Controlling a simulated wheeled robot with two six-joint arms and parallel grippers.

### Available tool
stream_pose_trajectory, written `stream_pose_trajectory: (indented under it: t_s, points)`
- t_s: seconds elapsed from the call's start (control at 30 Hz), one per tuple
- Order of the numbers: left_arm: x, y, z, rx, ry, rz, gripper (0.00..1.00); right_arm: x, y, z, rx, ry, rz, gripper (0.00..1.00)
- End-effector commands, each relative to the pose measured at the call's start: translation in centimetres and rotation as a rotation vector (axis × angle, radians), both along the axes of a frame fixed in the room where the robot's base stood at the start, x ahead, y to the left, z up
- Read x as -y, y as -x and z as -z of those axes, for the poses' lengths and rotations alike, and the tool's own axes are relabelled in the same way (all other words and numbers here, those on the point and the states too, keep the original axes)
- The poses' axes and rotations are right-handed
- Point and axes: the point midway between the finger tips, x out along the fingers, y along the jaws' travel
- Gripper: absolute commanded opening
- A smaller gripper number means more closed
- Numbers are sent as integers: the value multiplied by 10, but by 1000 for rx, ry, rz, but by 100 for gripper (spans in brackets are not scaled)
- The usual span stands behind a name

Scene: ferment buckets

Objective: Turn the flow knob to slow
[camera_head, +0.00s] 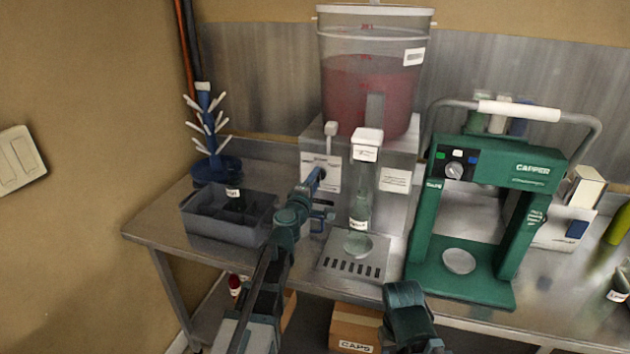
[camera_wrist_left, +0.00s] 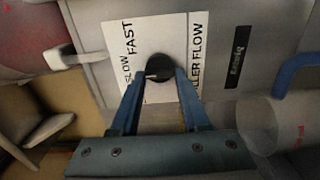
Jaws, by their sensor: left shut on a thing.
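The flow knob (camera_wrist_left: 158,68) is round and black, on a white label panel (camera_head: 332,176) at the front of the filler. In the left wrist view, its white pointer mark faces left, toward the word SLOW (camera_wrist_left: 127,71). The word FAST (camera_wrist_left: 128,38) stands above SLOW. My left gripper (camera_wrist_left: 159,77) is shut on the knob, with one blue finger at each side. In the head view, my left gripper (camera_head: 317,179) reaches the panel and mostly hides the knob. Part of my right arm shows at the bottom; its fingers do not show.
A green bottle (camera_head: 360,205) stands under the filler spout, above the drip tray (camera_head: 340,272). A bucket of red liquid (camera_head: 365,90) sits on top. A grey bin (camera_head: 215,232) is left of my left arm. The green capper (camera_head: 465,280) stands right.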

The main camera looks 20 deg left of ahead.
Motion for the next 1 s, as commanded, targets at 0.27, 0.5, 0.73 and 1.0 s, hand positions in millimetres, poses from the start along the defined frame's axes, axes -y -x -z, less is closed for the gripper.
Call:
stream_pose_trajectory:
  t_s: [0.27,0.5,0.73,1.0]
  points:
    - [1,1,0,0,-4,2,0,0,0,1,0,0,0,50]
    - [1,1,0,0,-3,2,72,0,0,1,0,0,0,50]
    - [0,1,0,0,-2,1,76,0,0,0,0,0,0,50]
    - [0,8,0,0,-2,1,76,0,0,0,0,0,0,50]
